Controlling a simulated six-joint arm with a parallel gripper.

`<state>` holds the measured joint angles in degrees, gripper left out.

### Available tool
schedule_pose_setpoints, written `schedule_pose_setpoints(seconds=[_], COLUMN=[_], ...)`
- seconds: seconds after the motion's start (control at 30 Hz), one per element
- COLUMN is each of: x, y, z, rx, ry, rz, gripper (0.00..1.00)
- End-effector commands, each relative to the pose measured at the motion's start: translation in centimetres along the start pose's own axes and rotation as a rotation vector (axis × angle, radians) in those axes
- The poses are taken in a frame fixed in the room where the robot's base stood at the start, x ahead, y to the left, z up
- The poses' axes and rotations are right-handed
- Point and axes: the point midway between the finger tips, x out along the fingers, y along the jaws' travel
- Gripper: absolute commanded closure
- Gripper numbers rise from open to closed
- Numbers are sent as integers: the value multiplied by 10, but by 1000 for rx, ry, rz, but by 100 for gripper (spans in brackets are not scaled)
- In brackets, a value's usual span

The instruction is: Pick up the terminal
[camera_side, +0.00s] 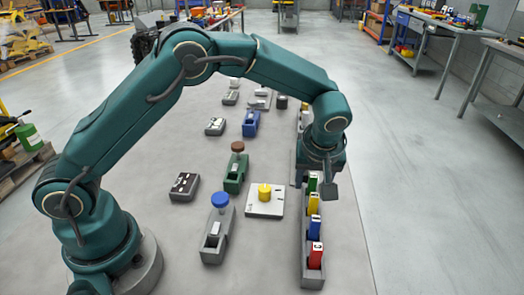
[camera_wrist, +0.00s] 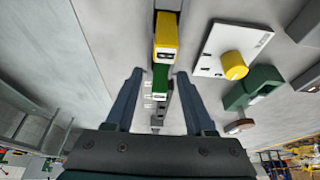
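Several upright coloured blocks, which look like terminals, stand in a row in a long grey rail (camera_side: 312,282): green (camera_side: 312,183), yellow (camera_side: 314,203), blue (camera_side: 314,227) and red (camera_side: 316,255). The pictures do not single out one as the terminal. My gripper (camera_wrist: 159,73) is open, its two fingers apart on either side of the green block (camera_wrist: 160,78) in the wrist view. It hangs over the far part of the row in the side view, where it hides part of the rail. The yellow block (camera_wrist: 166,36) lies beyond the fingertips. I cannot tell whether a finger touches the green block.
A white plate with a yellow knob (camera_side: 264,191) lies left of the rail.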

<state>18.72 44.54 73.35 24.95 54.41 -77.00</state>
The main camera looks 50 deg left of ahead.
Motion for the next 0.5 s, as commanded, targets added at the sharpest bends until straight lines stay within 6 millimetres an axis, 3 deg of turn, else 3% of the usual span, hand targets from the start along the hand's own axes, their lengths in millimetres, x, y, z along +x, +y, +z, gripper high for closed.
schedule_pose_setpoints(seconds=[0.03,0.1,0.13,0.5], x=[0,0,0,-2], y=[0,0,0,0], z=[0,0,0,-1], rx=[0,0,0,-1], ry=[0,0,0,1], rz=[0,0,0,1], gripper=[67,93,100,100])
